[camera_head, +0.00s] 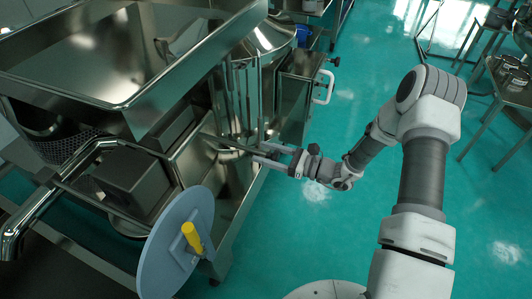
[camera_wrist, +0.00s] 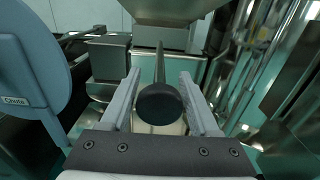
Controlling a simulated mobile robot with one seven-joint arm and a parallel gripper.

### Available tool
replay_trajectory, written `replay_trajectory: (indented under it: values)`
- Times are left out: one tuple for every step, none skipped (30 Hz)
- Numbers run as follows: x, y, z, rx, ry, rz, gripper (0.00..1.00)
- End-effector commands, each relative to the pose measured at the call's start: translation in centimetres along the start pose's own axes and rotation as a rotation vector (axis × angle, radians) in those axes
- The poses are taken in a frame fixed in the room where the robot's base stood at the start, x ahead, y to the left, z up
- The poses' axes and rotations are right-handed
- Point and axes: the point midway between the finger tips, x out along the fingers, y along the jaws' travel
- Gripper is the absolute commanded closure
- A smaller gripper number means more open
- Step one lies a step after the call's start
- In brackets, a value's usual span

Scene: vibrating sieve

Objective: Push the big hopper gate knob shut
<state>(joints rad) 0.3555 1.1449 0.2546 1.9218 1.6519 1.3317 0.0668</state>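The gate knob (camera_wrist: 160,103) is a dark round end on a straight rod, seen nearly end-on in the middle of the wrist view. The rod (camera_wrist: 160,62) runs from it toward the steel machine. In the head view the rod (camera_head: 226,144) reaches from the machine's side to my gripper, and the knob cannot be made out clearly. My gripper (camera_head: 259,152) is open beside the machine. In the wrist view, my gripper (camera_wrist: 160,75) has one finger on each side of the knob, with visible gaps. Whether anything touches the knob is unclear.
A blue-grey disc (camera_head: 172,245) with a yellow handle (camera_head: 192,238) stands at the machine's front; the disc (camera_wrist: 32,70), labelled "Chute", is left in the wrist view. Steel uprights (camera_wrist: 262,60) stand close on the right. The green floor (camera_head: 310,215) is open beside the machine.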

Motion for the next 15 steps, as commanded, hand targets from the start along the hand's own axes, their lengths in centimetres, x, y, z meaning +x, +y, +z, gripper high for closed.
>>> replay_trajectory:
  values:
    - [-0.01,0.00,-0.01,0.000,0.000,0.000,0.49]
    - [-0.01,0.01,-0.01,0.000,0.000,0.000,0.54]
    - [-0.02,0.01,-0.01,0.000,0.000,0.000,0.61]
    - [-0.02,0.01,-0.01,0.000,0.000,0.000,0.67]
    - [-0.02,0.01,-0.01,0.000,0.000,0.000,0.72]
    - [-0.02,0.01,-0.02,0.000,0.000,0.000,0.79]
    - [-0.02,0.01,-0.02,0.000,0.000,0.000,0.85]
    - [-0.02,0.02,-0.02,0.000,0.000,0.000,0.90]
    - [-0.03,0.02,-0.02,0.000,0.000,0.000,0.97]
    - [-0.03,0.02,-0.02,0.000,0.000,0.000,1.00]
    - [-0.03,0.02,-0.03,0.000,0.000,0.000,1.00]
    - [-0.03,0.02,-0.03,0.000,0.000,0.000,1.00]
    - [-0.03,0.02,-0.03,0.000,0.000,0.000,1.00]
    - [-0.03,0.03,-0.03,0.000,0.000,0.000,1.00]
    - [-0.03,0.03,-0.03,0.000,0.000,0.000,1.00]
